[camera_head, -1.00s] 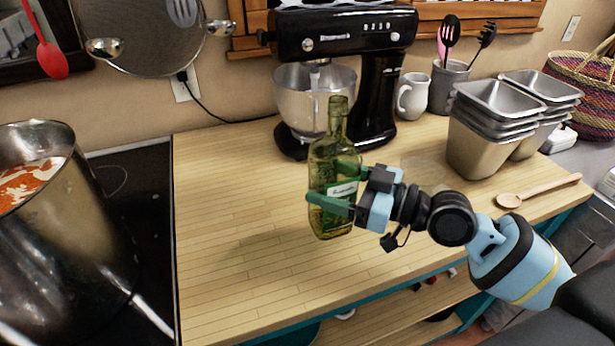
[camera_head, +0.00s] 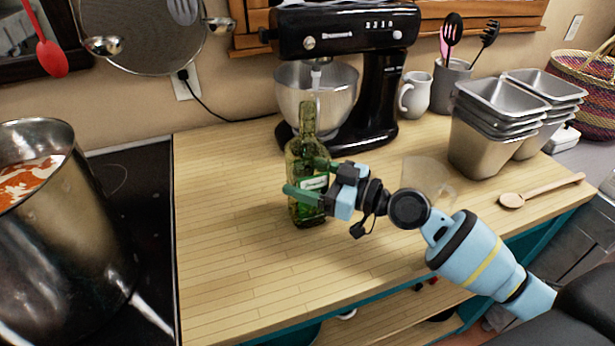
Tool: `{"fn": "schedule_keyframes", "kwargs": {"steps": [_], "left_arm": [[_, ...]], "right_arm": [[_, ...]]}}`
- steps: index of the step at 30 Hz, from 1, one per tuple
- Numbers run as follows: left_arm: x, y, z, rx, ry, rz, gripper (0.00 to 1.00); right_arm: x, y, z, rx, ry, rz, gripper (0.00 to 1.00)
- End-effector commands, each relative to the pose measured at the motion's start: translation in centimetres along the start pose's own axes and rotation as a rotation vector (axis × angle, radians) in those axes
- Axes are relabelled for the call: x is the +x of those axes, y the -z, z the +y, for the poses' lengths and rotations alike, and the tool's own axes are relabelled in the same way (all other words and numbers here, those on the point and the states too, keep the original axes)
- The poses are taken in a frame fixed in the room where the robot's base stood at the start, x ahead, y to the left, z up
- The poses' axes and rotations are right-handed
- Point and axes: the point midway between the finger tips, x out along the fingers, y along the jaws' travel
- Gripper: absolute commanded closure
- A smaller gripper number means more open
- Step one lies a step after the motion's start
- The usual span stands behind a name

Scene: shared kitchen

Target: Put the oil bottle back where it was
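The oil bottle (camera_head: 307,146) is green glass with a label, upright over the wooden counter (camera_head: 230,260), in front of the stand mixer. My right gripper (camera_head: 304,178) reaches in from the right with its green-tipped fingers on both sides of the bottle's body, shut on it. One finger crosses the front of the bottle and partly covers the label; the other is partly hidden by the bottle. Whether the bottle's base touches the counter or hangs slightly above it, I cannot tell. My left gripper is not in view.
A black stand mixer (camera_head: 382,85) with a steel bowl is just behind the bottle. A steel pot (camera_head: 85,240) stands on the black stove at left. Stacked metal pans (camera_head: 485,145) and a wooden spoon (camera_head: 512,200) are at right. The counter left of the bottle is clear.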

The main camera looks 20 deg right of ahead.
Motion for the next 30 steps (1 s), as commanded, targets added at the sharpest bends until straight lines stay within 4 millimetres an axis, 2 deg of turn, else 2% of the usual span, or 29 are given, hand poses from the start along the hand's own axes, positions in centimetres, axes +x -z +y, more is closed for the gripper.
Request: {"fn": "schedule_keyframes", "kwargs": {"steps": [13, 14, 18, 30], "left_arm": [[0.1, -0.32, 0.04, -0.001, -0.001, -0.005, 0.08], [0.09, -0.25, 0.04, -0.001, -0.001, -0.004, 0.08], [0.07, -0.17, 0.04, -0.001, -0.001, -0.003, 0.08], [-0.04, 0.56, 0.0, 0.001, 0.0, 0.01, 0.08]], "right_arm": [[0.01, -0.2, 0.01, -0.002, 0.0, 0.005, 0.68], [0.0, -0.32, -0.02, -0.001, 0.0, 0.001, 0.24], [-0.01, -0.21, -0.01, -0.002, 0.0, 0.002, 0.06], [-0.09, 0.3, 0.02, -0.002, -0.001, 0.003, 0.05]]}}
